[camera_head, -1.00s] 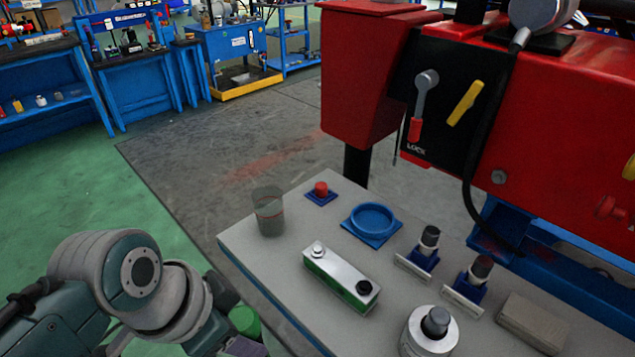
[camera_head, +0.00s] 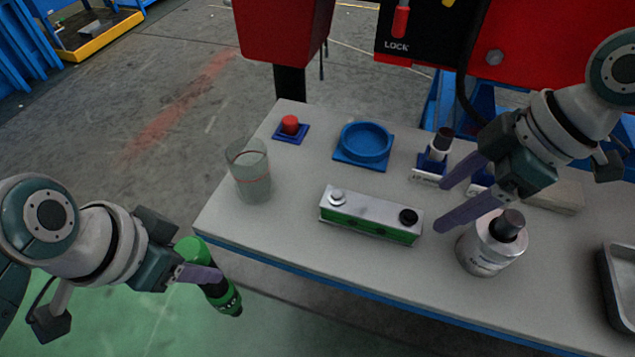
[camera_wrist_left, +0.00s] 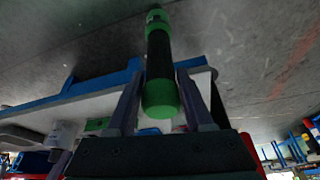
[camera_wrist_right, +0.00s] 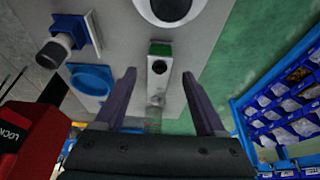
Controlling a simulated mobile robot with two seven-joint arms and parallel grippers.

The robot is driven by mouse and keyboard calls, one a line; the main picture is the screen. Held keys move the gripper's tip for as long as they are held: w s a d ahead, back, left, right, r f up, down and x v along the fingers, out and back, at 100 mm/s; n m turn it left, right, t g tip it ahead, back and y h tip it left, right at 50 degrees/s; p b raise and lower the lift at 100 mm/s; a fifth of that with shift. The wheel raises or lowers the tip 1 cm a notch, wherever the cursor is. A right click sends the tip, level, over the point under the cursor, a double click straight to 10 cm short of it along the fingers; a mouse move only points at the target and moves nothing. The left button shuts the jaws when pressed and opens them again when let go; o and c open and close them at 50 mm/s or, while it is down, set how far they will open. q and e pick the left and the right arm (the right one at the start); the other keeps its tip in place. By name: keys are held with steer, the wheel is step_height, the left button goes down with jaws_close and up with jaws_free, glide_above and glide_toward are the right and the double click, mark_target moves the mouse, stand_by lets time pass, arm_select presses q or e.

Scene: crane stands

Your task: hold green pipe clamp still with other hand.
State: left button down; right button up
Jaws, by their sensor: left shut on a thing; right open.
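The only loose green piece in a gripper is a green-and-black cylinder (camera_head: 228,302), which I take to be the green pipe clamp. My left gripper (camera_head: 207,277) is shut around it in front of the table's left edge, clear of the tabletop. In the left wrist view the cylinder (camera_wrist_left: 159,50) stands out between the fingers, its green near end close to the palm. My right gripper (camera_head: 442,208) is open and empty above the table, left of the silver bottle, well apart from the cylinder. It also shows open in the right wrist view (camera_wrist_right: 158,76).
On the grey table (camera_head: 290,240) stand a clear cup (camera_head: 250,180), red button (camera_head: 290,125), blue round dish (camera_head: 364,142), green-and-silver box (camera_head: 370,220), silver bottle (camera_head: 485,250) and dark-capped part (camera_head: 440,145). A metal tray (camera_head: 620,270) is at right. A red machine (camera_head: 285,30) stands behind.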

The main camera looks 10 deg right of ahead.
mark_target(418, 222)
arm_select(q)
steer(key=shift+d+f+b, duration=0.1)
steer(key=shift+f+b, duration=0.25)
steer(key=shift+f, duration=0.15)
step_height(418, 222, down, 6)
steer(key=b, duration=0.6)
arm_select(e)
steer(key=x, duration=0.7)
steer(key=shift+f, duration=0.25)
arm_select(q)
steer(key=shift+f+b, duration=0.35)
steer(key=shift+b, duration=0.05)
arm_select(e)
steer(key=shift+w+a+f, duration=0.1)
steer(key=shift+a+f, duration=0.15)
steer(key=shift+f, duration=0.25)
steer(key=shift+c, duration=0.2)
jaws_close()
arm_select(q)
steer(key=shift+w, duration=0.1)
